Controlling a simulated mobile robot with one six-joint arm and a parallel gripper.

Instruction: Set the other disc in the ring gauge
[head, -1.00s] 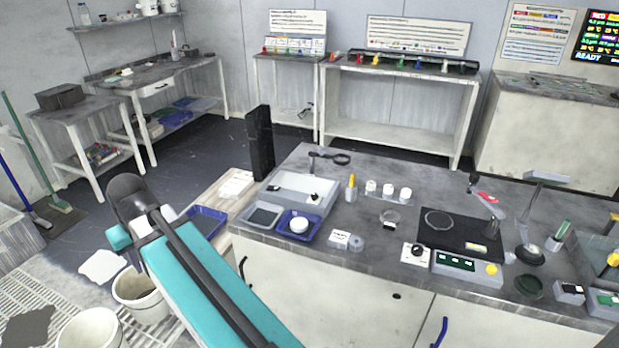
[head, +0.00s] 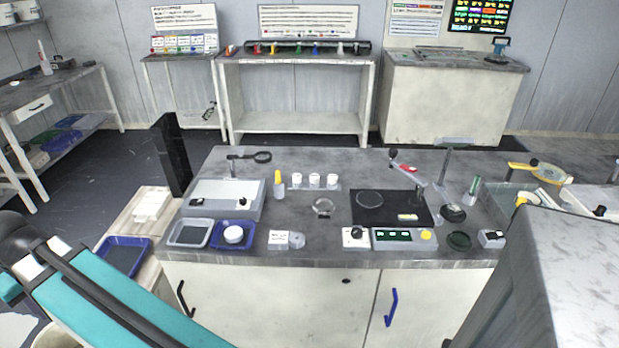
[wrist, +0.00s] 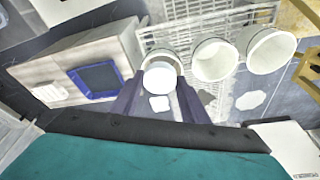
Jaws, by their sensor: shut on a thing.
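In the wrist view, my gripper (wrist: 150,92) has its two dark fingers closed on a white disc (wrist: 160,76), held above the floor with a white bucket beyond it. In the head view the gripper is not visible; only my teal arm shows at left. A second white round piece (head: 234,233) lies in a small blue tray on the bench. A clear or metal ring (head: 322,207), perhaps the ring gauge, sits near the bench middle. A black plate (head: 390,212) with a circular outline lies right of it. I cannot tell whether anything is inside the ring.
The grey bench (head: 300,250) also carries several small white jars (head: 314,181), a magnifier (head: 250,157), a green-fronted control box (head: 403,237) and a dark upright panel (head: 172,155) stands at its left. A large grey block (head: 560,280) fills the lower right. Buckets (wrist: 213,60) stand on floor grating.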

